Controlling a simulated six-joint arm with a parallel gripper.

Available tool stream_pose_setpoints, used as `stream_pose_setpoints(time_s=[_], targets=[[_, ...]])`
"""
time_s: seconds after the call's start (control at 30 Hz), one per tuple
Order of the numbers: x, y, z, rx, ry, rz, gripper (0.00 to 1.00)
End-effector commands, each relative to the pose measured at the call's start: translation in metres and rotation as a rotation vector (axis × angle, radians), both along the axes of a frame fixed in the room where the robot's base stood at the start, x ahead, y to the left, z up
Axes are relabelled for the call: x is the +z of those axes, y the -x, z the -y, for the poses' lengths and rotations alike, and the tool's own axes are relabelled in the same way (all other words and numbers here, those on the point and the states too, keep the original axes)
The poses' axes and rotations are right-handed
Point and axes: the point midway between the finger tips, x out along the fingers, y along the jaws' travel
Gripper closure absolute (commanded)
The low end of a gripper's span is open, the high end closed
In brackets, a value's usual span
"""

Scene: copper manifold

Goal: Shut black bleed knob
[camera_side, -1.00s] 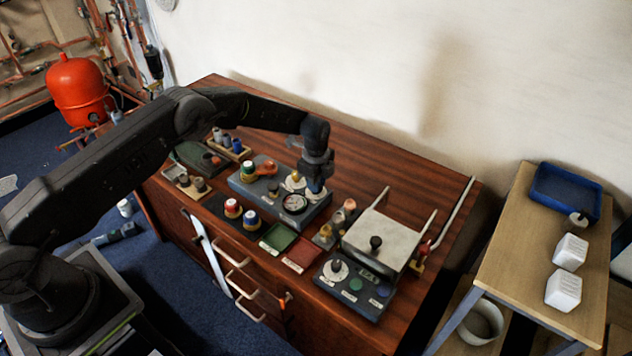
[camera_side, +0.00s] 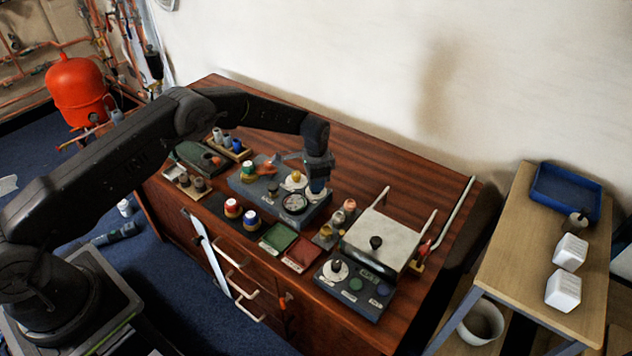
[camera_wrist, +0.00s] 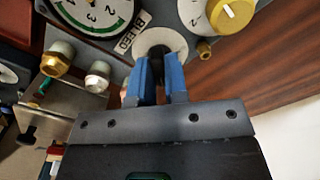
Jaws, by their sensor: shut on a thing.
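The black bleed knob (camera_wrist: 156,51) stands in front of a pale round disc, next to a label reading BLEED (camera_wrist: 132,32) in the wrist view. My gripper (camera_wrist: 162,74) has its two blue fingers shut on the knob, one on each side. The fingers hide much of the knob. In the side view my gripper (camera_side: 316,187) is down at the right end of the grey manifold block (camera_side: 312,213), and the knob itself is hidden there.
A dial gauge (camera_wrist: 95,12) and a yellow knob (camera_wrist: 230,12) flank the bleed knob closely. A green tray (camera_side: 278,237) and a red tray (camera_side: 304,252) lie in front of the block. A hinged-looking grey plate (camera_side: 388,240) stands to the right. Bare wood lies behind the block.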

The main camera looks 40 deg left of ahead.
Motion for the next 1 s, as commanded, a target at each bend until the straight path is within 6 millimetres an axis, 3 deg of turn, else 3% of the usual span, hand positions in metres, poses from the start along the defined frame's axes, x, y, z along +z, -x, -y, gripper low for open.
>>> stream_pose_setpoints(time_s=[0.6,1.0], targets=[[-0.0001,0.0004,0.0000,0.528,-0.001,-0.002,1.00],[-0.0001,0.0004,0.0000,0.680,-0.001,-0.002,1.00]])
